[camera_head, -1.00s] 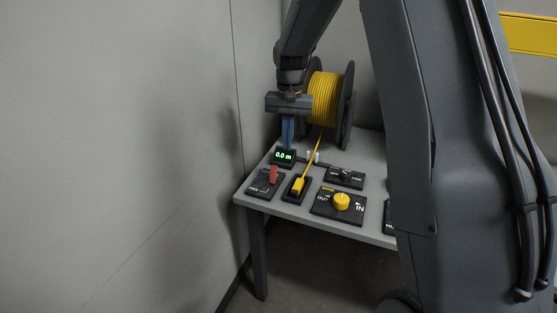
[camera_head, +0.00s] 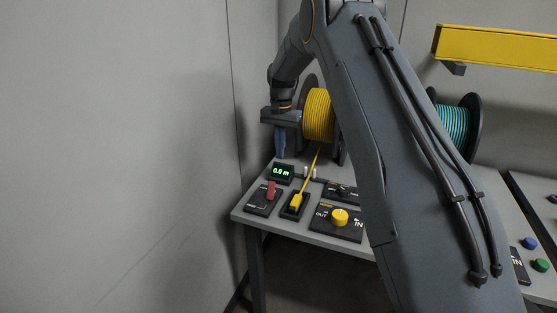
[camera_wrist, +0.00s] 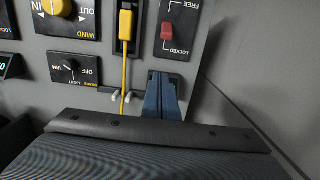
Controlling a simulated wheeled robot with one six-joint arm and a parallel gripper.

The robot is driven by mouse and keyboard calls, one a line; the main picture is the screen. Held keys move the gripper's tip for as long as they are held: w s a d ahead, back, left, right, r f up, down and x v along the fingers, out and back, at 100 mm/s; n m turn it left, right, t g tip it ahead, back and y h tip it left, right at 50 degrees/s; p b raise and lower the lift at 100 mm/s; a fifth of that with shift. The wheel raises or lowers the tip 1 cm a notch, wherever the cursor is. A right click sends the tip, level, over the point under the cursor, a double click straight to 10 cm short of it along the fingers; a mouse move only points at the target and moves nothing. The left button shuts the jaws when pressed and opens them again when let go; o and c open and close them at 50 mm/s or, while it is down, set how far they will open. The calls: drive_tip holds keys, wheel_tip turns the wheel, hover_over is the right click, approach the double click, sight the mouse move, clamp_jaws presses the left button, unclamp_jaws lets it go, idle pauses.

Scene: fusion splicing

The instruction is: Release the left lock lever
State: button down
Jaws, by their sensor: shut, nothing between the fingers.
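The red lock lever (camera_head: 271,188) stands on a black plate at the left front of the grey table. In the wrist view the lever (camera_wrist: 167,32) shows on its plate between the words FREE and LOCKED, its red grip on the LOCKED side. My gripper (camera_head: 280,156) points down behind the lever, above the back left of the table near the small display. Its blue fingers (camera_wrist: 161,97) are shut and empty. In the wrist view they are apart from the lever.
A yellow cable runs from the yellow spool (camera_head: 318,115) to a yellow connector (camera_head: 295,201) beside the lever plate. A yellow knob (camera_head: 339,216) and a brake switch plate (camera_head: 341,191) stand to the right. A display (camera_head: 282,173) reads 0.0 m. A wall closes the left.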

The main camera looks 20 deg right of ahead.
sight(271, 191)
drive_tip(key=f+p, duration=0.1)
drive_tip(key=f, duration=0.1)
drive_tip(key=f+p, duration=0.1)
drive_tip(key=f, duration=0.5)
drive_tip(key=shift+s+a+p, duration=0.1)
drive_tip(key=shift+s+p, duration=0.2)
drive_tip(key=shift+p, duration=0.1)
drive_tip(key=shift+s+a+f+p, duration=0.2)
drive_tip(key=shift+f+p, duration=0.05)
drive_tip(key=shift+p, duration=0.15)
drive_tip(key=shift+s+a+r+p, duration=0.5)
drive_tip(key=shift+s+a+p, duration=0.1)
drive_tip(key=shift+s, duration=0.2)
drive_tip(key=shift+s+a+p, duration=0.3)
drive_tip(key=shift+s+p, duration=0.1)
drive_tip(key=shift+s, duration=0.05)
